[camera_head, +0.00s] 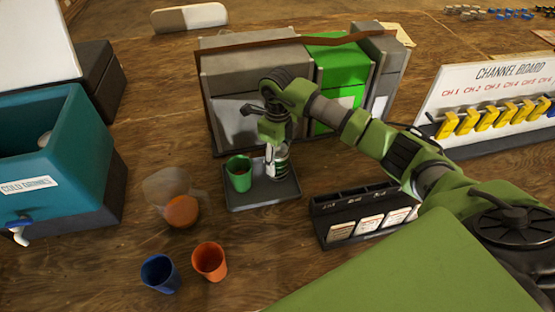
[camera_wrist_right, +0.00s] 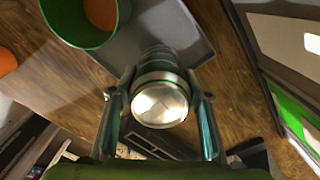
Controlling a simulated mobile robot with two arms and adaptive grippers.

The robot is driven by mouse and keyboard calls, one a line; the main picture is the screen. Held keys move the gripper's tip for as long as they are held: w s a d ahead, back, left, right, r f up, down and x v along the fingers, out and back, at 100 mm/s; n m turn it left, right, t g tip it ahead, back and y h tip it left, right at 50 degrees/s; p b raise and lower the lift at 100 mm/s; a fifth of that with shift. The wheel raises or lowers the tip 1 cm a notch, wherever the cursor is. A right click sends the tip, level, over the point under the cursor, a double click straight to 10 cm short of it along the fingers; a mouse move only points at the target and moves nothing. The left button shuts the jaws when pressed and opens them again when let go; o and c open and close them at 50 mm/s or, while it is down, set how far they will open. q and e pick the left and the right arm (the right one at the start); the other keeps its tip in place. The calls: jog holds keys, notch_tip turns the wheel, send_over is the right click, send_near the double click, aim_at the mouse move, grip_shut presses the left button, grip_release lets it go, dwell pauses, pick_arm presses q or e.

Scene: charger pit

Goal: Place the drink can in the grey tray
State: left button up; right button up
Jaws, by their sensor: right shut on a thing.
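The drink can (camera_head: 277,160) is upright at the grey tray, below my right gripper (camera_head: 274,140). In the right wrist view the can's silver top (camera_wrist_right: 160,103) shows between the two fingers of the right gripper (camera_wrist_right: 160,110), which is shut on it. The grey tray (camera_head: 240,203) lies on the table under the can; it also shows in the wrist view (camera_wrist_right: 190,35). I cannot tell whether the can's base touches the tray. A green cup (camera_head: 238,178) stands in the tray, left of the can. My left gripper is not in view.
A grey and green machine (camera_head: 258,75) stands behind the tray. A clear jug (camera_head: 178,200), a blue cup (camera_head: 159,274) and an orange cup (camera_head: 209,262) stand front left. A teal cooler (camera_head: 50,150) is far left. A black card holder (camera_head: 350,215) sits right of the tray.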

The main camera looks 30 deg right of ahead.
jog(key=shift+f, duration=0.5)
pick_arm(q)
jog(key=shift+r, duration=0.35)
pick_arm(e)
jog(key=shift+f, duration=0.2)
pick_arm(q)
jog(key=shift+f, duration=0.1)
pick_arm(e)
jog(key=shift+f, duration=0.15)
jog(key=o, duration=1.4)
notch_tip(320, 180, up, 12)
jog(key=shift+r+b, duration=0.15)
jog(key=shift+b, duration=1.05)
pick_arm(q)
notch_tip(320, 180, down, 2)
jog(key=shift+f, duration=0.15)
